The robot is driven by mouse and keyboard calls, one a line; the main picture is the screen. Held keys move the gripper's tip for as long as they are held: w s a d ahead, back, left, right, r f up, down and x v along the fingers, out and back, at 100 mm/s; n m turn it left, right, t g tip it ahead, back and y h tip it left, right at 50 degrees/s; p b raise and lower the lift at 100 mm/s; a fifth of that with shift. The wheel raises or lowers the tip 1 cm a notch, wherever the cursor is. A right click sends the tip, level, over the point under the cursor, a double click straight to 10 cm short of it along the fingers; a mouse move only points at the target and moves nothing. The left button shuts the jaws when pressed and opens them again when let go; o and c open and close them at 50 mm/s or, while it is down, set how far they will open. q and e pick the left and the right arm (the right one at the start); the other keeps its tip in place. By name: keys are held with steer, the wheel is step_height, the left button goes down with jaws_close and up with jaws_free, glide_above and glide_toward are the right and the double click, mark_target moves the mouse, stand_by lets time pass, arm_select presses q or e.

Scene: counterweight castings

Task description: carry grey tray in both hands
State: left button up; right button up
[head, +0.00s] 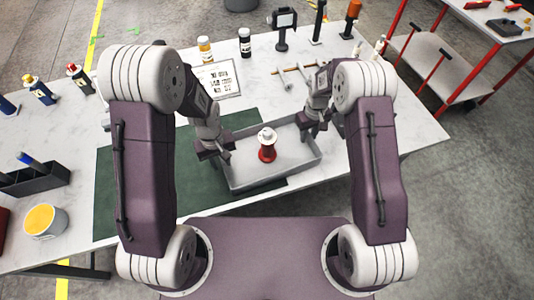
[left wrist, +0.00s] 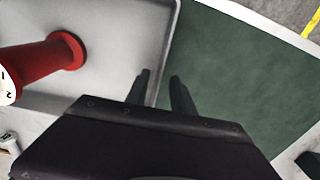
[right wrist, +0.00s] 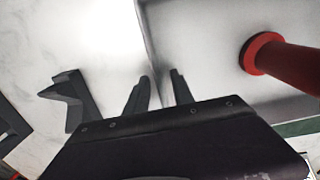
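The grey tray (head: 235,185) is a shallow rectangular box at the middle of the table, partly over the green mat. A red spool-shaped casting with a white top (head: 267,150) stands upright inside it. My left gripper (head: 222,156) is at the tray's left wall; in the left wrist view its fingers (left wrist: 160,78) straddle the wall with a gap showing between them. My right gripper (head: 314,128) is at the right wall; in the right wrist view its fingers (right wrist: 160,76) also straddle the wall, apart. The tray appears to rest on the table.
A green mat (head: 120,190) lies under the tray's left part. Behind are bottles (head: 245,42), a printed sheet (head: 218,80) and a grey holder with tools (head: 290,75). A black bin (head: 35,178) and yellow-topped can (head: 45,220) stand left. A red-framed cart (head: 450,60) is at right.

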arm_select(q)
steer(key=shift+w+d+f, duration=0.1)
steer(key=shift+f, duration=0.45)
arm_select(e)
steer(key=shift+d+f, duration=0.15)
steer(key=shift+f, duration=0.45)
arm_select(q)
jaws_close()
arm_select(e)
jaws_close()
arm_select(q)
steer(key=shift+r, duration=0.1)
arm_select(e)
steer(key=shift+w+r, duration=0.1)
